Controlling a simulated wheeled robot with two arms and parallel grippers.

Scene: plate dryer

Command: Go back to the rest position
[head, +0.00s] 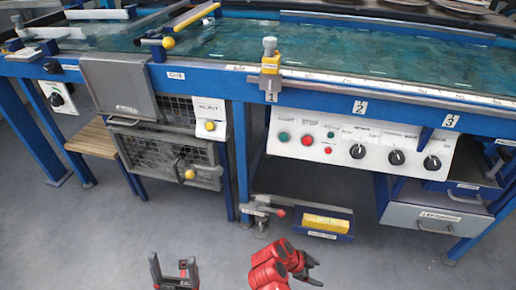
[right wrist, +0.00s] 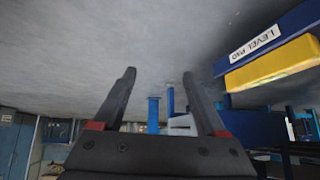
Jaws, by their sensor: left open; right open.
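My left gripper (head: 173,264) is at the bottom of the head view, left of centre, with its two dark fingers apart and nothing between them. My right gripper (head: 312,267) is to its right at the bottom, on a red arm link, low over the floor and in front of the plate dryer bench. The right wrist view shows the right gripper (right wrist: 159,75) from behind, its two black fingers spread and empty. No object is held by either gripper.
The blue-framed bench (head: 205,78) spans the view, with a white control panel (head: 360,140). A yellow block (head: 327,223) sits in a low blue holder near my right gripper; it also shows in the right wrist view (right wrist: 272,65). Grey floor (head: 100,240) is clear at left.

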